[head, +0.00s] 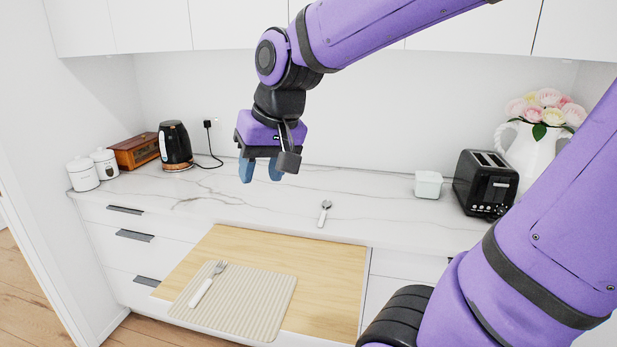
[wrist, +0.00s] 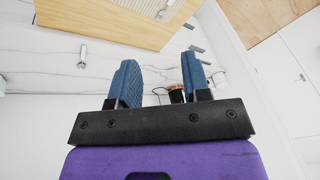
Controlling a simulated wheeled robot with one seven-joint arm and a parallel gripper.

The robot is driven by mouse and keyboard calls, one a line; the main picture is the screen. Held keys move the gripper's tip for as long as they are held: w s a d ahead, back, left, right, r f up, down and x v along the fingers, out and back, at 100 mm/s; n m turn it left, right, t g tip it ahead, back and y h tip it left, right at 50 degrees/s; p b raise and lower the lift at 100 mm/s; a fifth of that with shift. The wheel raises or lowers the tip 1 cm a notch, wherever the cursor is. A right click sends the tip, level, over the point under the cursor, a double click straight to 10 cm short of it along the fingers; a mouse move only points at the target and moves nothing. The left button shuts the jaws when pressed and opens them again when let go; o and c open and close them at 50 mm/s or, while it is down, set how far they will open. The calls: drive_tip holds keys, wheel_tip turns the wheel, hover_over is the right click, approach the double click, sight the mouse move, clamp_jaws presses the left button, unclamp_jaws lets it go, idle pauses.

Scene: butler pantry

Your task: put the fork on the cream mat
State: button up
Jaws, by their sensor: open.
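The fork (head: 208,284) has a white handle and metal tines and lies on the striped cream mat (head: 250,308). The mat lies on a light wooden board (head: 325,280) at the counter's front. In the wrist view the mat (wrist: 148,6) shows only in part at the top edge, on the board (wrist: 95,18). My gripper (head: 260,170) is open and empty, high above the back of the counter, well apart from the fork. Its two blue fingers (wrist: 160,85) show spread in the wrist view.
A kettle (head: 175,145), wooden box (head: 138,150) and white canisters (head: 83,173) stand at left. A small white container (head: 428,184), black toaster (head: 485,182) and flower pitcher (head: 530,155) stand at right.

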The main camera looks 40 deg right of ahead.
drive_tip(key=s+d+r+n+t+h, duration=0.1)
drive_tip(key=s+n, duration=0.1)
drive_tip(key=s, duration=0.8)
drive_tip(key=shift+r+n, duration=0.15)
drive_tip(key=shift+n, duration=0.15)
